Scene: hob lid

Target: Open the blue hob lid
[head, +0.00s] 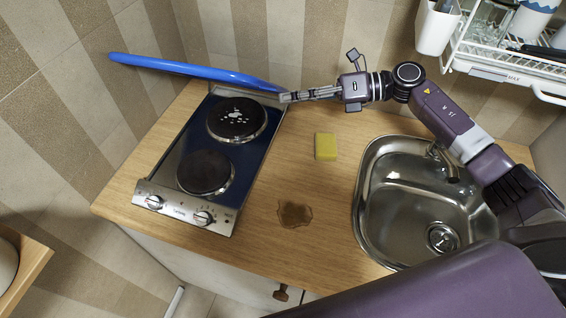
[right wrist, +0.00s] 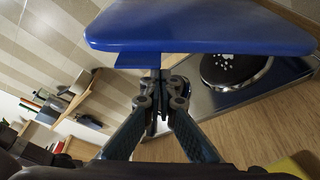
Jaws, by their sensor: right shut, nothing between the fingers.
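The blue hob lid (head: 195,70) stands raised at the back of the hob, seen nearly edge-on in the head view. In the right wrist view the lid (right wrist: 200,28) spans the top of the picture. The hob (head: 183,190) lies uncovered, with two dark burners and two front knobs. My right gripper (head: 284,97) is shut and empty, its fingertips at the lid's right end. In the right wrist view the gripper (right wrist: 158,78) is close to the lid; I cannot tell whether it touches. My left gripper is not in view.
A yellow sponge (head: 325,146) and a brown spill (head: 295,214) are on the wooden worktop (head: 262,240). A steel sink (head: 372,222) is at the right, under my right arm. A white dish rack (head: 490,66) is at the upper right. A tiled wall runs behind.

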